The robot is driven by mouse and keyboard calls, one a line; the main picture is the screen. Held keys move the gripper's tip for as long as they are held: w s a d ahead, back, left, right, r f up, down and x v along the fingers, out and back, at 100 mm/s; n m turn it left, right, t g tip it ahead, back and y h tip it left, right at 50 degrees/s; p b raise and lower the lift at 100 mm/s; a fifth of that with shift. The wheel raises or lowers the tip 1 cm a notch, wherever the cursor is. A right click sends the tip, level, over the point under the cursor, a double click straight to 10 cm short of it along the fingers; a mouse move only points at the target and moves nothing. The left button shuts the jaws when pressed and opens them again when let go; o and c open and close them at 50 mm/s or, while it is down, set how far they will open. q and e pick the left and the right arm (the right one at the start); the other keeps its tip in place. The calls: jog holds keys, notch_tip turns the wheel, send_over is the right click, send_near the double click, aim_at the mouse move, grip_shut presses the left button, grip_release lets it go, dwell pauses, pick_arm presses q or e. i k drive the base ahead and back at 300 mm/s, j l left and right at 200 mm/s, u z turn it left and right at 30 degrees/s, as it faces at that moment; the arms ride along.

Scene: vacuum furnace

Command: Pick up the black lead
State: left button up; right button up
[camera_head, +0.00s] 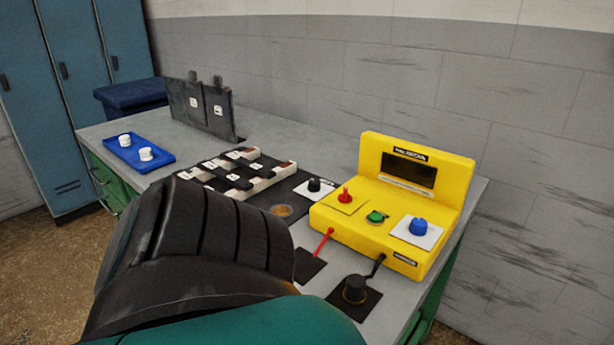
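The black lead (355,289) stands on a dark square pad (366,305) at the front of the bench. A short black cable runs from it up to the front of the yellow meter box (395,205). A red lead (324,243) comes from the same box, and its end reaches another dark pad (307,266) to the left. Nothing is touching the black lead. A large dark, ribbed part of my own arm fills the lower left of the head view and hides part of the bench. I see no fingertips of either gripper.
The yellow box carries red, green and blue knobs. Left of it, a dark board (298,199) holds black and white blocks and a black knob. A blue tray (124,158) with two white pieces and upright dark plates (200,112) stand farther back. Bare bench surrounds the pads.

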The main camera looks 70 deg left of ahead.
aim_at(354, 294)
jog(key=j+u, duration=0.15)
jog(key=u, duration=1.25)
jog(key=i+j+u, duration=0.15)
jog(key=j, duration=0.2)
jog(key=i, duration=0.05)
